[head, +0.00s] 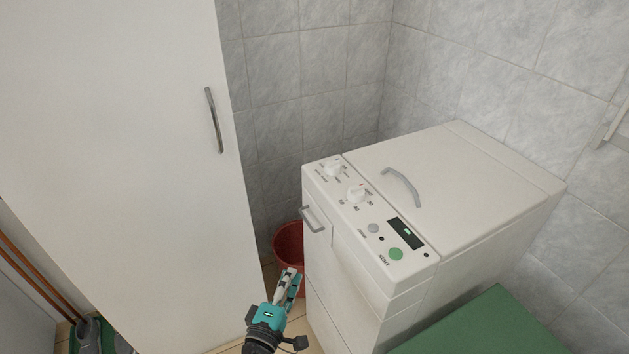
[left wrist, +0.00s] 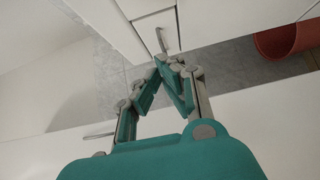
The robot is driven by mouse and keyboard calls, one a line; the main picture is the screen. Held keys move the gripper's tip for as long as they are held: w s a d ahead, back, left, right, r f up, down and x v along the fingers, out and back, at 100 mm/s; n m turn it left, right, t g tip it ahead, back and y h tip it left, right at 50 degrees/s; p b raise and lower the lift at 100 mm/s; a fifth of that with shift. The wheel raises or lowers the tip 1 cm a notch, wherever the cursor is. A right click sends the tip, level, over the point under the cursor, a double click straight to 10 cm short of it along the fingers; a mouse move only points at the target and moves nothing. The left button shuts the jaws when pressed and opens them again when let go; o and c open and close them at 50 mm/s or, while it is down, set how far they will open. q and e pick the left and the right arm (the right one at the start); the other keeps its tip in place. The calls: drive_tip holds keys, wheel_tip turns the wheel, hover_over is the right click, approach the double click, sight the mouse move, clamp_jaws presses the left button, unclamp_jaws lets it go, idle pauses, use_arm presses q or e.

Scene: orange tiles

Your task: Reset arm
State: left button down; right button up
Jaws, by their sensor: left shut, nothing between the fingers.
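My left gripper (head: 289,285) shows at the bottom middle of the head view, teal and grey, in front of the gap between a white cabinet and a white washing machine. In the left wrist view my left gripper (left wrist: 172,62) has its fingertips together, with nothing between them. A grey handle on the washing machine's front (left wrist: 162,40) shows just beyond the fingertips there; I cannot tell whether they touch it. In the head view the gripper is below that handle (head: 313,219). My right gripper is in neither view.
The tall white cabinet (head: 120,150) with a metal handle stands at left. The white washing machine (head: 450,180), lid closed, stands at right. A red bucket (head: 288,241) sits between them. A green surface (head: 485,328) is at bottom right. Brown sticks (head: 38,280) lean at far left.

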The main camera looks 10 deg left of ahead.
use_arm(q)
drive_tip(key=s+a+f+m+g, duration=0.1)
drive_tip(key=s+f+m+g, duration=0.25)
drive_tip(key=f, duration=0.55)
drive_tip(key=s+a+f+m+g+p, duration=0.1)
drive_tip(key=s+f+m+g, duration=0.15)
drive_tip(key=s+f, duration=0.45)
drive_tip(key=s+a+f+m+g, duration=0.1)
drive_tip(key=s+f+m+g, duration=0.15)
drive_tip(key=f, duration=0.85)
drive_tip(key=s+a+f+m+g+y, duration=0.1)
drive_tip(key=s+a+f+m+g, duration=0.1)
drive_tip(key=s+f, duration=0.3)
drive_tip(key=s+a+f+m+g+y+p, duration=0.1)
drive_tip(key=s+a+f+m+g, duration=0.2)
drive_tip(key=s, duration=1.1)
drive_tip(key=s+a+f+m+g+y, duration=0.1)
drive_tip(key=s+a+f+m+g, duration=0.2)
drive_tip(key=s+f, duration=0.5)
drive_tip(key=shift+s+a+f+m, duration=0.35)
drive_tip(key=shift+s+a+m, duration=0.4)
drive_tip(key=shift+s, duration=0.4)
drive_tip(key=shift+d, duration=0.1)
